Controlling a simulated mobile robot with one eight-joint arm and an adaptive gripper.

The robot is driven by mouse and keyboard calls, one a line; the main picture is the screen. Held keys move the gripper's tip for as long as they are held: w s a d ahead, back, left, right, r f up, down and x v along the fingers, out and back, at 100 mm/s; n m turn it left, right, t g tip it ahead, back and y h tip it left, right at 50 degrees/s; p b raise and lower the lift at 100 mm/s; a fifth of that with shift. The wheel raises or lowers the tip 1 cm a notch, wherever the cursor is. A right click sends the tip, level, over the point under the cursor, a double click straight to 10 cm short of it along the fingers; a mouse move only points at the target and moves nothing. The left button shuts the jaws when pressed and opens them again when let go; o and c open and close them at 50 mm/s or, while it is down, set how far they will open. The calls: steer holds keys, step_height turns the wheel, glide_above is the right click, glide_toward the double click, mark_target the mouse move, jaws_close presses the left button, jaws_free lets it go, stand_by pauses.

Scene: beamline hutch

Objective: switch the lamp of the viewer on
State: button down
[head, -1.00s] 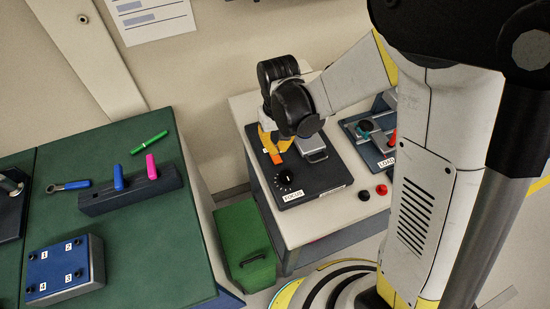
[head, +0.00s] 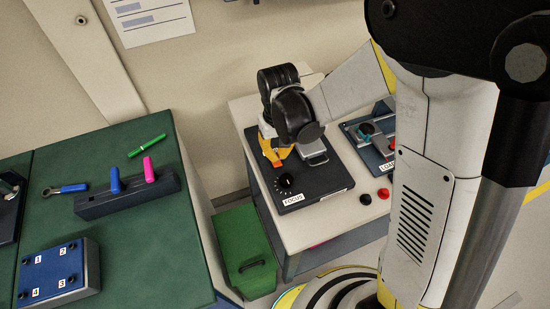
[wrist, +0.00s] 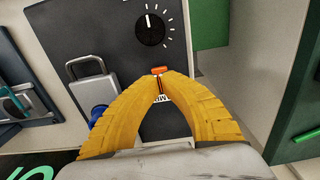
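The viewer is a dark panel (head: 322,187) with a FOCUS knob (head: 285,181), standing on a white-topped cabinet. In the wrist view the knob (wrist: 150,29) is above my fingertips. A small orange switch piece (wrist: 160,70) sits right at my fingertips, and it also shows in the head view (head: 278,164). A label, partly hidden and ending in "MP", lies beneath the fingers. My gripper (wrist: 161,80) has its yellow fingertips together at the switch. I cannot tell whether they touch it or which way it is set. My gripper is also over the panel in the head view (head: 275,152).
A metal handle (wrist: 90,75) and a blue knob (wrist: 97,112) are left of my fingers. A LOAD panel (head: 372,140) and a red button (head: 384,193) and a black button (head: 365,199) are nearby. A green bin (head: 246,252) and green bench (head: 145,235) stand left.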

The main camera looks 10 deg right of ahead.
mark_target(277, 164)
steer(key=shift+f+b, duration=1.65)
steer(key=shift+f, duration=0.2)
stand_by(1.2)
steer(key=shift+r, duration=0.15)
steer(key=shift+r+p, duration=2.5)
steer(key=shift+r, duration=0.95)
steer(key=shift+s+f, duration=0.1)
steer(key=shift+s, duration=0.05)
